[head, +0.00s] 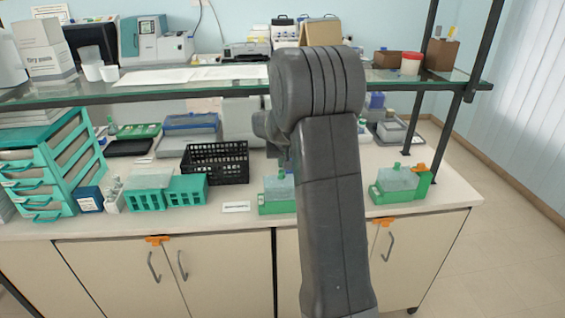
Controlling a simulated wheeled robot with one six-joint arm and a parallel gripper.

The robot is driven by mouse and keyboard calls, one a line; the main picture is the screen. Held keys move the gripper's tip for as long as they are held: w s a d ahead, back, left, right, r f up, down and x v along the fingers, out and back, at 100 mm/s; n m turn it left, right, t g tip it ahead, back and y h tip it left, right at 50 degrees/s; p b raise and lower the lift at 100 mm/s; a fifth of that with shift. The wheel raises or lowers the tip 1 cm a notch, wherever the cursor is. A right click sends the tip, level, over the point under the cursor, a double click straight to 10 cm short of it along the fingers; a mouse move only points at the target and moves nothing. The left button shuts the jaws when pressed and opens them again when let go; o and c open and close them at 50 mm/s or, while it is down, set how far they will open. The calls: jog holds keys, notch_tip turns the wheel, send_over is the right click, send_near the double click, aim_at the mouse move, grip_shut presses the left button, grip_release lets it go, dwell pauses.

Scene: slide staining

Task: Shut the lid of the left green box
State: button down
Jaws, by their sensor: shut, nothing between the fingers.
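The left green box (275,208) stands on the bench near the front edge, just left of my arm. It has a green base, a pale translucent upper part and a small green knob on top. My arm hides its right side, and I cannot tell how its lid sits. A similar right green box (398,195) stands to the right of my arm, with a translucent top, a green knob and an orange piece at its back right. My arm rises through the middle of the view; my gripper is hidden behind it.
A glass shelf (200,87) on dark posts spans above the bench. A black basket (216,163), teal racks (147,200) and a teal drawer unit (50,160) stand to the left. A white label card (236,207) lies left of the left box. The front bench strip is mostly clear.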

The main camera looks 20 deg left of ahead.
jog(key=shift+s+d+f+b, duration=0.25)
jog(key=shift+s+d+b, duration=0.3)
jog(key=shift+s, duration=0.2)
jog(key=b+v, duration=0.1)
jog(key=v, duration=1.3)
jog(key=shift+w+a+r, duration=0.15)
jog(key=shift+a+r, duration=0.05)
jog(key=shift+a, duration=0.05)
jog(key=shift+f, duration=0.1)
jog(key=p+x, duration=0.1)
jog(key=x, duration=1.2)
jog(key=shift+w+f, duration=0.1)
jog(key=shift+f, duration=0.35)
